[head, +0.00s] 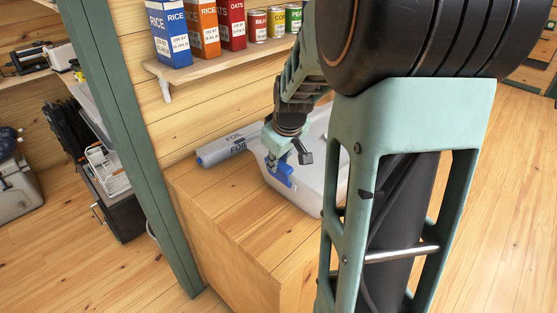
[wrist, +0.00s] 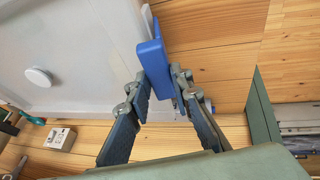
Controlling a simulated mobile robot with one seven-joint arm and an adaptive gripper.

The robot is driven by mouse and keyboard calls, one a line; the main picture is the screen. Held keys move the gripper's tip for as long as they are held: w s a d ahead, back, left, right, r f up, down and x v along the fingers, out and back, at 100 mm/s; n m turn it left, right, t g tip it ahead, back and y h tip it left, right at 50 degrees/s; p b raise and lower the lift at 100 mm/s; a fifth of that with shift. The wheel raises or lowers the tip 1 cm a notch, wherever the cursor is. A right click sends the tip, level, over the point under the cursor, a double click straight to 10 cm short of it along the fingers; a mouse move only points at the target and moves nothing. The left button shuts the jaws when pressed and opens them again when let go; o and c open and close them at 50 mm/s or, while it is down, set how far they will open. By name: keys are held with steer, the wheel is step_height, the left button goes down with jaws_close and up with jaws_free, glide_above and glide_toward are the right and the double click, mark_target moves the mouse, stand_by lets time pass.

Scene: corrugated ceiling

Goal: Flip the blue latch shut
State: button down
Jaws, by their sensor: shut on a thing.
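The blue latch (head: 280,173) is on the near side of a pale white-grey box (head: 305,198) that stands on a wooden counter. In the wrist view the latch (wrist: 153,62) shows as a blue plate standing out at the edge of the box (wrist: 85,85). My gripper (head: 285,160) is at the latch, and in the wrist view its two fingers (wrist: 160,85) are on either side of the plate, shut on its lower end. My arm hides the right part of the box in the head view. I cannot tell the latch's exact angle to the box.
A foil roll box (head: 222,149) lies on the counter (head: 225,215) left of the white box. A shelf (head: 215,63) with food boxes and cans is above. A green post (head: 130,130) stands left of the counter. The counter's front left is clear.

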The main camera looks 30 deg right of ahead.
steer(key=shift+d, duration=0.1)
steer(key=shift+d+r+y+p, duration=0.1)
steer(key=shift+d+y+p, duration=0.35)
steer(key=shift+p, duration=0.45)
steer(key=shift+w+d+f+m+g+y, duration=0.2)
steer(key=shift+d+f+m+g+y, duration=0.1)
steer(key=shift+y, duration=0.25)
steer(key=shift+d+r+y, duration=0.1)
steer(key=shift+y, duration=0.2)
steer(key=c, duration=1.7)
jaws_free()
steer(key=shift+w, duration=0.1)
steer(key=shift+r, duration=0.1)
